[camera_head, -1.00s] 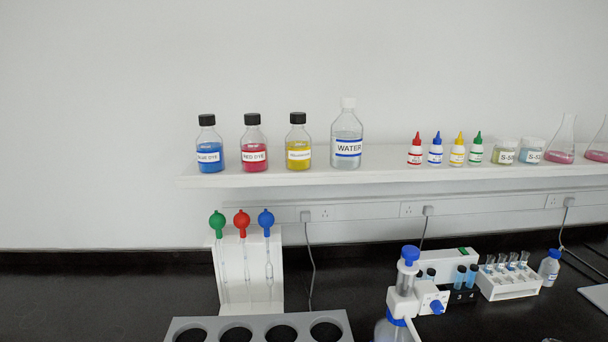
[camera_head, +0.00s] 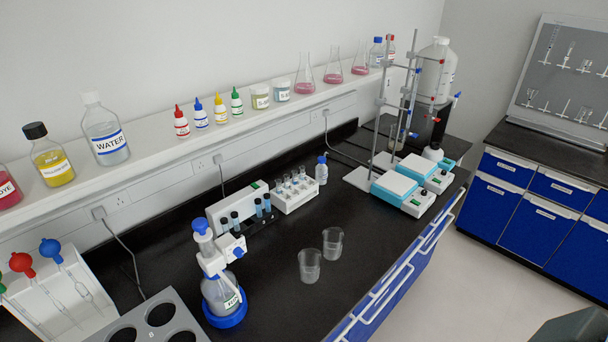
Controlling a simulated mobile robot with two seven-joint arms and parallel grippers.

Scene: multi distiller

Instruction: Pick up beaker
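Two clear, empty-looking glass beakers stand upright on the black bench top, right of centre. The nearer beaker (camera_head: 310,267) is to the left, and the farther beaker (camera_head: 333,243) is just behind it to the right. They stand close together near the bench's front edge. Neither gripper shows in the head view. A dark grey shape at the bottom right corner cannot be made out clearly.
A dispenser bottle (camera_head: 224,295) with a blue base stands left of the beakers. A grey rack with round holes (camera_head: 150,315) is at bottom left. A white vial rack (camera_head: 296,196) and hotplate stirrers (camera_head: 405,192) stand behind. Bare bench surrounds the beakers.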

